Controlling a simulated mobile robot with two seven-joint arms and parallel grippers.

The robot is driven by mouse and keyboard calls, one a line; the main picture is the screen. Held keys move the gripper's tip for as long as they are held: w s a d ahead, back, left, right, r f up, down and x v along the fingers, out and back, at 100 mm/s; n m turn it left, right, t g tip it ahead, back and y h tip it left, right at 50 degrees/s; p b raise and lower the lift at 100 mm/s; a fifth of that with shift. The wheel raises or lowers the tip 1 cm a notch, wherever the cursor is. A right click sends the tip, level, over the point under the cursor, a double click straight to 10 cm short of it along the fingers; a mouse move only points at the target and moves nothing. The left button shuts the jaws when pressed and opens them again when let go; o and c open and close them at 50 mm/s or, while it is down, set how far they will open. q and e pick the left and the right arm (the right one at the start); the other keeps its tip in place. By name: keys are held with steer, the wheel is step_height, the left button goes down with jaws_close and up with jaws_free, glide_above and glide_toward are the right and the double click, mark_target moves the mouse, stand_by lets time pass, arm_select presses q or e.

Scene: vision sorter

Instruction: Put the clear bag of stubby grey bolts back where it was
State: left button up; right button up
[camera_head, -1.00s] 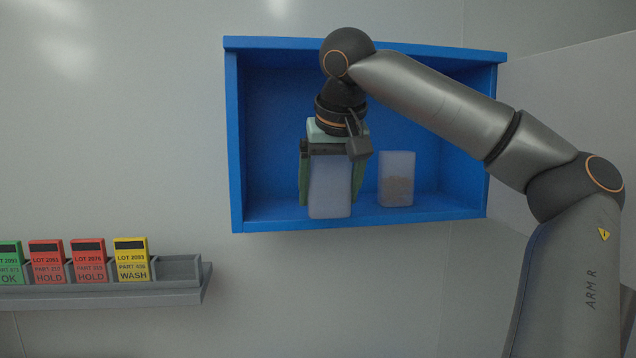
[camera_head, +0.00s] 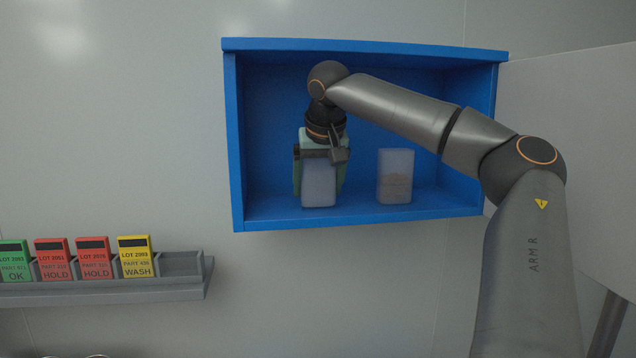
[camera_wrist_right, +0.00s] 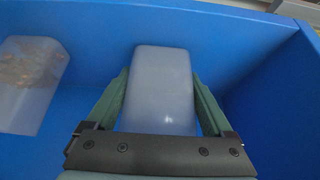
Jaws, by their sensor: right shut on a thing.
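A cloudy, see-through upright bag (camera_head: 319,187) is between the fingers of my right gripper (camera_head: 319,193), inside the left half of the blue open-fronted box. The gripper points down and is shut on the bag from its left and right sides. In the right wrist view the same bag (camera_wrist_right: 161,85) looks plain bluish grey; I cannot make out bolts in it. Its base is at or just above the box floor; I cannot tell if it touches. My left gripper is not in view.
A similar bag (camera_head: 394,185) with brownish contents stands to the right in the blue box (camera_head: 232,140), apart from the held one; it also shows in the wrist view (camera_wrist_right: 33,98). A grey rack (camera_head: 120,291) with coloured lot cards hangs at lower left, its right slot empty.

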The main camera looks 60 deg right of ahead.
steer(key=shift+f, duration=0.1)
steer(key=o, duration=1.4)
steer(key=shift+o, duration=0.2)
steer(key=shift+r, duration=0.2)
steer(key=v, duration=1.2)
steer(key=shift+f, duration=0.1)
